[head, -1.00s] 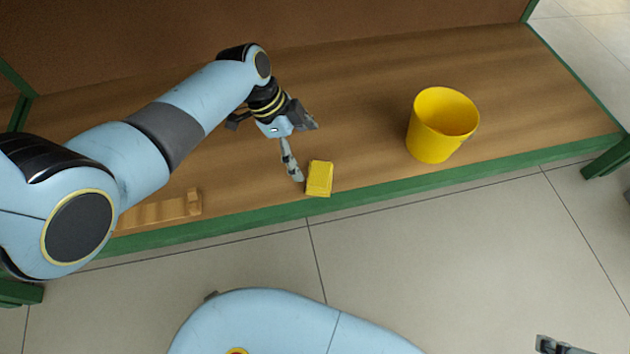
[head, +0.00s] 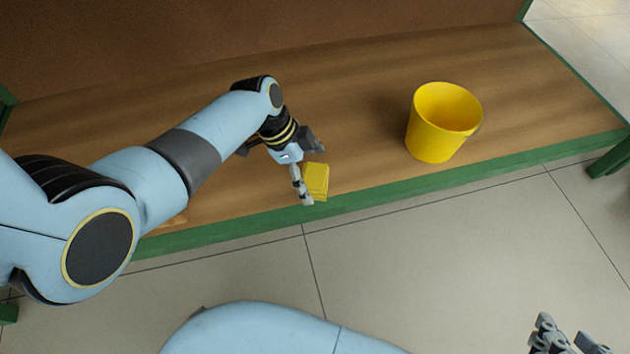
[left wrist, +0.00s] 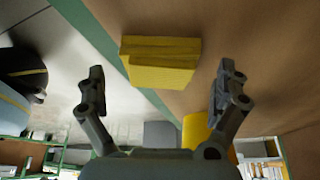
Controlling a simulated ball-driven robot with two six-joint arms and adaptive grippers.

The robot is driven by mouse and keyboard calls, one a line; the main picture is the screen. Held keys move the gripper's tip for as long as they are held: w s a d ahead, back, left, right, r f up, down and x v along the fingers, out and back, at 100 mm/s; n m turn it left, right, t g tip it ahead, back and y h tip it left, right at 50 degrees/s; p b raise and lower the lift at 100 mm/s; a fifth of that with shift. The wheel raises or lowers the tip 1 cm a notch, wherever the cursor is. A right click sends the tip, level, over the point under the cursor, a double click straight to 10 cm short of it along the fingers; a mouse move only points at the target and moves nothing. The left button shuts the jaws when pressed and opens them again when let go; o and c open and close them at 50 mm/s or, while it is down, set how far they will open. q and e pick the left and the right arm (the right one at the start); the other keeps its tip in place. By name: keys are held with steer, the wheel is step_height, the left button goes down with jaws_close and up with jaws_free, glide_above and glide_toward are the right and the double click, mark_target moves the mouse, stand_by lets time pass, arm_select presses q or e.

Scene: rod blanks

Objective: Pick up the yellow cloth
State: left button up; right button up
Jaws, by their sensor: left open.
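The yellow cloth (head: 317,182) is a small folded block lying on the wooden shelf close to its green front edge. It also shows in the left wrist view (left wrist: 160,62), beyond and between the two fingers. My left gripper (head: 310,172) is open and empty, right beside the cloth, with one finger at its left side near the front edge. In the left wrist view the fingers (left wrist: 162,76) stand wide apart and the cloth is not gripped. My right gripper (head: 566,332) shows only partly at the bottom right, its fingers apart and empty, over the floor.
A yellow bucket (head: 436,138) stands on the shelf (head: 365,110) to the right of the cloth. The green front edge (head: 400,190) borders the tiled floor. The shelf between cloth and bucket is clear.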

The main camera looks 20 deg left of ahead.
arm_select(q)
steer(key=shift+d+f+b, duration=0.25)
steer(key=shift+f+b, duration=0.05)
steer(key=shift+f, duration=0.4)
steer(key=shift+w, duration=0.1)
arm_select(e)
steer(key=shift+s+a+f+t, duration=0.1)
steer(key=shift+s+f+t, duration=0.1)
steer(key=shift+f+t, duration=0.4)
steer(key=shift+r, duration=0.2)
arm_select(q)
steer(key=c, duration=1.1)
steer(key=shift+r, duration=0.15)
steer(key=shift+c, duration=0.2)
